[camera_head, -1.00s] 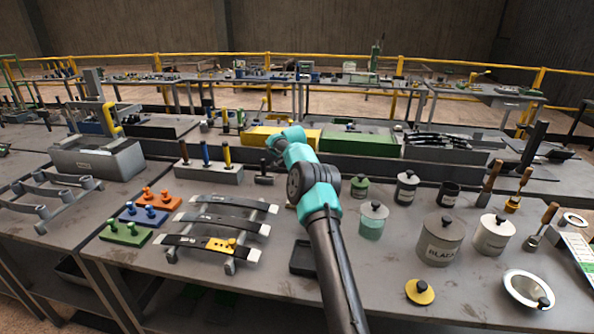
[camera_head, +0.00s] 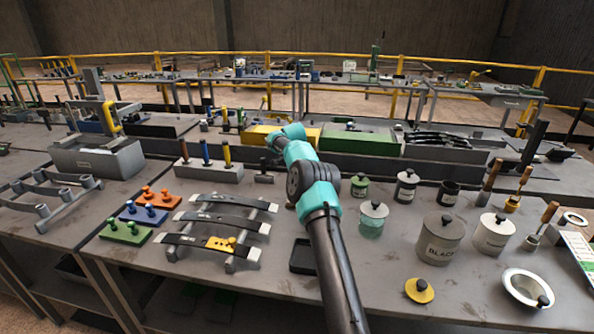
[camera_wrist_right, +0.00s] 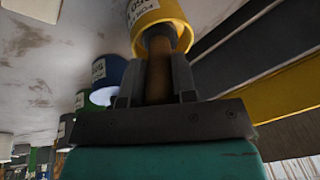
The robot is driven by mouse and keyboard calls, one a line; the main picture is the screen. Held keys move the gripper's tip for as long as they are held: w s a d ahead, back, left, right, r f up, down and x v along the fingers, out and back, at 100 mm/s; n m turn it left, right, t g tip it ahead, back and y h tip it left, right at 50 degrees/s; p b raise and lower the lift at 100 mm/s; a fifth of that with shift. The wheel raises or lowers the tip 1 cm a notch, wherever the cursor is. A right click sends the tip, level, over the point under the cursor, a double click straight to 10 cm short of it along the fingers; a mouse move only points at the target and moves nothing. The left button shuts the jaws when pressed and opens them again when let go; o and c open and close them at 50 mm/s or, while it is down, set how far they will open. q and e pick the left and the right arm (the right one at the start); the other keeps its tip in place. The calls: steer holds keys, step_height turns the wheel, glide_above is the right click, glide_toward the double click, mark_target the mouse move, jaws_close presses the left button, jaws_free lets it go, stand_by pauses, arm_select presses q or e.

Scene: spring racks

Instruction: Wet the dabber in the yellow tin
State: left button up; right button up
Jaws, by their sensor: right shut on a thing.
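In the right wrist view, my right gripper (camera_wrist_right: 156,84) is shut on the brown wooden handle of the dabber (camera_wrist_right: 159,66). The handle runs up to the mouth of the yellow tin (camera_wrist_right: 172,14), and its far end goes out of sight inside the rim. The dabber's tip is hidden, so I cannot tell whether it touches anything in the tin. In the head view my right arm reaches away from the camera, and its links hide the gripper, the dabber and the yellow tin. My left gripper is not in view.
A blue tin (camera_wrist_right: 108,78) and a green tin (camera_wrist_right: 80,100) stand near the yellow one. In the head view a yellow lid (camera_head: 419,290) lies at the front, by a large grey canister (camera_head: 440,239). A spring rack (camera_head: 214,230) stands left of my arm.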

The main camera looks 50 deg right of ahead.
steer(key=shift+r, duration=2.3)
steer(key=shift+r, duration=0.1)
steer(key=shift+r, duration=1.9)
steer(key=shift+a, duration=0.1)
